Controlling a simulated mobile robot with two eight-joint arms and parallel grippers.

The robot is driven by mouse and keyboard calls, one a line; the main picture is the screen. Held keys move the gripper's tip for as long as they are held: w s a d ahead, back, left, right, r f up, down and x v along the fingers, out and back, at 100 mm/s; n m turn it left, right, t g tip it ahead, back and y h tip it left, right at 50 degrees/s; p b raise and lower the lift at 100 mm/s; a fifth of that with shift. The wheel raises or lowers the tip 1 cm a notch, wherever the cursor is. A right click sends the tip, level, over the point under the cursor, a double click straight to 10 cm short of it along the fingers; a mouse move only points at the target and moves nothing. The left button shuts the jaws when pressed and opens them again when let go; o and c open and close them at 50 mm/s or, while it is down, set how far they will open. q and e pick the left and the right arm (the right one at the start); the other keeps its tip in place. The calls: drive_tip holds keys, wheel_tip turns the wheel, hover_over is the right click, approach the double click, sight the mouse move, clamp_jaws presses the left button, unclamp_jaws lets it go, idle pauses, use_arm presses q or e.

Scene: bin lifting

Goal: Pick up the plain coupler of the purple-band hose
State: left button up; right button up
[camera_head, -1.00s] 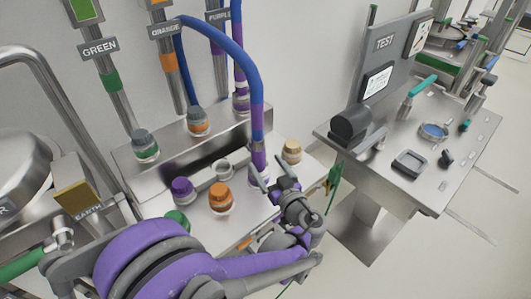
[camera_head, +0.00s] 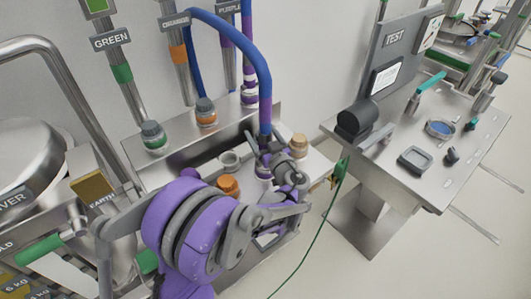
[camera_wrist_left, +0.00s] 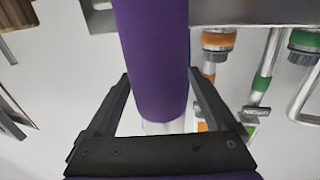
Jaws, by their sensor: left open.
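In the left wrist view a purple cylinder at this hose end (camera_wrist_left: 152,60) stands between the two fingers of my left gripper (camera_wrist_left: 160,85). The fingers are open, with a gap visible on each side. The coupler at the lower end is mostly hidden behind the gripper in the head view. My right gripper is not in view.
A steel shelf below carries an orange cap (camera_head: 228,185), a grey ring (camera_head: 230,160) and a tan cap (camera_head: 299,145). Green (camera_head: 153,135) and orange (camera_head: 205,111) couplers stand behind. A test bench (camera_head: 420,150) stands at right, with a green cord (camera_head: 322,228) hanging before it.

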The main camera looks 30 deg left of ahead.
use_arm(q)
drive_tip(key=shift+s, duration=0.1)
drive_tip(key=shift+c, duration=1.1)
clamp_jaws()
drive_tip(key=shift+r, duration=0.1)
wheel_tip(320, 180, up, 10)
drive_tip(key=p, duration=0.1)
drive_tip(key=shift+d, duration=0.1)
